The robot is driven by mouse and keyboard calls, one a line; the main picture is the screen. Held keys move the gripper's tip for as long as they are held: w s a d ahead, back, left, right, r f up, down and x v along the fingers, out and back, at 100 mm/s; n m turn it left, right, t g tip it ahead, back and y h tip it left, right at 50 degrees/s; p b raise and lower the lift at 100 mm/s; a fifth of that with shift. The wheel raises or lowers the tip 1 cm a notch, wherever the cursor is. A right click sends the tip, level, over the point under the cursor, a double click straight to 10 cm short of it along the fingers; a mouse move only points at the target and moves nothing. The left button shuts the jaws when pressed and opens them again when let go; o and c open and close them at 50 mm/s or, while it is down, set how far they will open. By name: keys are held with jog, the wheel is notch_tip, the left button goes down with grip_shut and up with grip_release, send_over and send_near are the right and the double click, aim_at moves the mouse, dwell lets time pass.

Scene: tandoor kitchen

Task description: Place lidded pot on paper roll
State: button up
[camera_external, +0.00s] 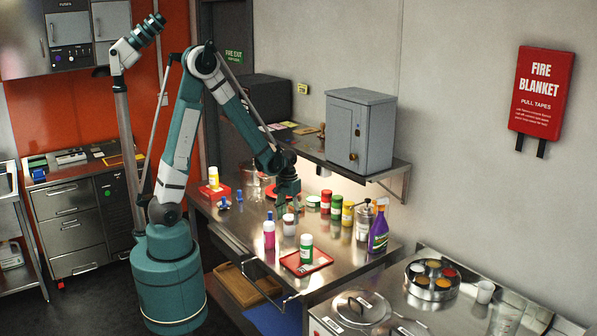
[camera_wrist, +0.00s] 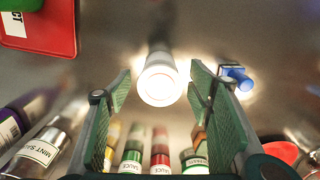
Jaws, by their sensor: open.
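A small white cylinder (camera_external: 289,226) stands upright on the steel table. It shows between my fingers in the wrist view (camera_wrist: 158,84); I cannot tell whether it is the paper roll or a small pot. My gripper (camera_external: 291,203) is open just above it, its green pads (camera_wrist: 160,100) apart on both sides. A lidded metal canister (camera_external: 363,222), labelled mint sauce in the wrist view (camera_wrist: 38,152), stands to the right. A wide pot with a lid (camera_external: 361,306) sits on the near right counter. Which one the task means is unclear.
A red tray (camera_external: 290,262) holds a green-labelled bottle (camera_external: 306,248). A pink bottle (camera_external: 269,236) stands close left of the cylinder. Several jars (camera_external: 336,207) line the back, beside a purple spray bottle (camera_external: 379,230). A blue item (camera_wrist: 238,77) lies near my right finger.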

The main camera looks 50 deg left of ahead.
aim_at(288, 217)
notch_tip(288, 217, up, 12)
dwell(0.9)
dwell(0.6)
jog(key=s+a+r+m+t, duration=0.1)
jog(key=s+r+t, duration=0.6)
jog(key=s+r, duration=0.7)
jog(key=shift+s+m, duration=0.6)
jog(key=shift+s, duration=1.4)
